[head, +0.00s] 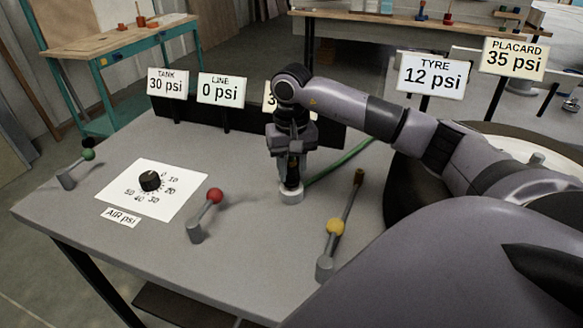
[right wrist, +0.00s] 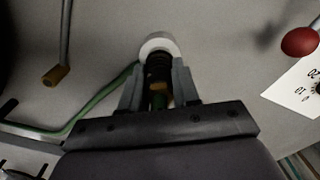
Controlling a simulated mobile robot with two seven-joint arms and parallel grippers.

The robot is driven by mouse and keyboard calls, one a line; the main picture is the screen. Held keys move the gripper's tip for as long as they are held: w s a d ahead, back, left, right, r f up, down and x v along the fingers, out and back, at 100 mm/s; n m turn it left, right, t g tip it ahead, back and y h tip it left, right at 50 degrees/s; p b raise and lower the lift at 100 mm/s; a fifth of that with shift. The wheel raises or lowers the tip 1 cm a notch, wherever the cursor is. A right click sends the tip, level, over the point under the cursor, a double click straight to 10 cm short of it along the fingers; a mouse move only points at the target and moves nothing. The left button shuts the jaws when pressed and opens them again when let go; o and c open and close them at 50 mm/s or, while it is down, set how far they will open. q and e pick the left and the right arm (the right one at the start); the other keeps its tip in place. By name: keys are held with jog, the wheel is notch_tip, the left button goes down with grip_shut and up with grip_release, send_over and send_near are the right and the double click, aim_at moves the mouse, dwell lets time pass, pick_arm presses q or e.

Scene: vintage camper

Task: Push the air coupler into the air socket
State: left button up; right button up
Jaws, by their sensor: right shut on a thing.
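My right gripper (head: 291,176) points down over the grey bench and is shut on the dark, ribbed air coupler (right wrist: 157,72). The green hose (head: 340,163) runs from the coupler to the right; it also shows in the right wrist view (right wrist: 98,101). The white round air socket (head: 291,196) stands on the bench directly below the coupler; its pale ring also shows in the right wrist view (right wrist: 158,43). The coupler's lower end is at the socket's top. I cannot tell whether it is seated. My left gripper is not in view.
A red-knobbed lever (head: 214,196) and a yellow-banded lever (head: 335,227) stand either side of the socket. A dial (head: 150,181) on a white plate and a green-knobbed lever (head: 88,155) are at left. Signs stand behind; LINE (head: 220,89) reads 0 psi. A tyre (head: 400,200) is at right.

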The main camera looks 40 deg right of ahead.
jog(key=shift+f+b, duration=0.45)
jog(key=shift+f, duration=0.2)
jog(key=o, duration=1.1)
jog(key=shift+c, duration=0.2)
jog(key=shift+r, duration=0.1)
notch_tip(320, 180, up, 7)
jog(key=shift+r, duration=0.1)
